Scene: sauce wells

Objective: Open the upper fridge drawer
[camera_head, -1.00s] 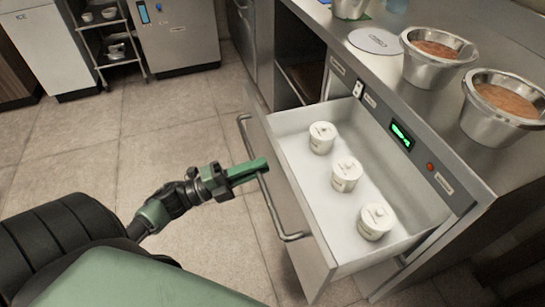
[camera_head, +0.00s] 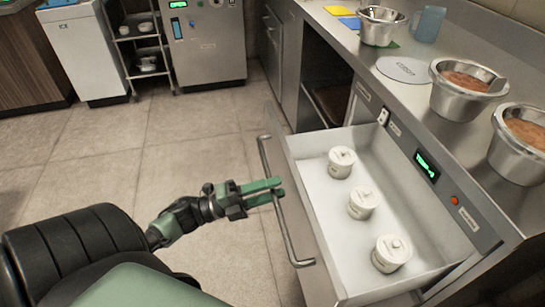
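The upper fridge drawer (camera_head: 318,147) stands pulled out from under the steel counter, and its white inside shows. Three white lidded tubs stand in it: a far one (camera_head: 341,163), a middle one (camera_head: 363,203) and a near one (camera_head: 391,254). The drawer's bar handle (camera_head: 287,235) runs along its front. My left gripper (camera_head: 279,190) is at the handle, its two green fingers apart with a gap between them. The fingertips reach the bar; whether they touch it I cannot tell. My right gripper is not in view.
Steel pots of orange-brown food (camera_head: 466,90) (camera_head: 519,142) stand on the counter above the drawer. A green display (camera_head: 427,166) and a red button (camera_head: 455,200) are on the fridge panel. The tiled floor (camera_head: 150,160) left of the drawer is clear.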

